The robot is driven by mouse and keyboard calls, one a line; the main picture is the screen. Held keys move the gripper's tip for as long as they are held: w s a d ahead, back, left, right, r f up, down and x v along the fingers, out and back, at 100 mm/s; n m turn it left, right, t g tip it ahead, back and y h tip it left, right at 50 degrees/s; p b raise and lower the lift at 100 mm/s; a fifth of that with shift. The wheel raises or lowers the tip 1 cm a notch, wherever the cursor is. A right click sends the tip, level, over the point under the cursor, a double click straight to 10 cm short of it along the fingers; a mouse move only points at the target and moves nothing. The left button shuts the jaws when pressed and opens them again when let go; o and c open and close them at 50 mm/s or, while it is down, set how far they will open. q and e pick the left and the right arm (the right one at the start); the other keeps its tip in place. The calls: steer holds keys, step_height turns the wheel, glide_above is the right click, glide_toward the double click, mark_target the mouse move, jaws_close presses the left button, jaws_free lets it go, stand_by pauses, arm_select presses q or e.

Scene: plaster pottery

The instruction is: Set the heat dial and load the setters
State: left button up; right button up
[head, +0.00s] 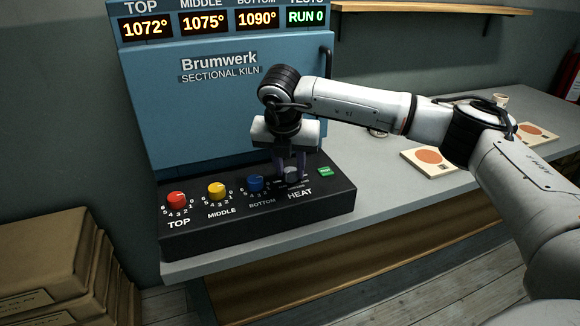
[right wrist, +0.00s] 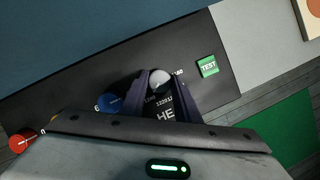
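The grey heat dial (head: 291,175) is at the right end of the black control panel (head: 240,226), above the word HEAT. My right gripper (head: 290,171) points down over it, one finger on each side. In the right wrist view the dial (right wrist: 160,80) fills the gap between the fingertips, so the gripper looks shut on it. The fingers partly cover its scale, and its setting is unreadable. A cream square with an orange disc (head: 430,161), perhaps a setter, lies on the bench; a similar one (head: 537,132) is farther right. My left gripper is out of view.
The blue kiln (head: 215,110) shows 1072°, 1075°, 1090° and RUN 0. Red (head: 177,200), yellow (head: 217,191) and blue (head: 255,184) dials and a green TEST button (head: 325,171) share the panel. Brown packages (head: 45,260) are stacked at lower left.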

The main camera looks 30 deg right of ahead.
steer(key=c, duration=0.4)
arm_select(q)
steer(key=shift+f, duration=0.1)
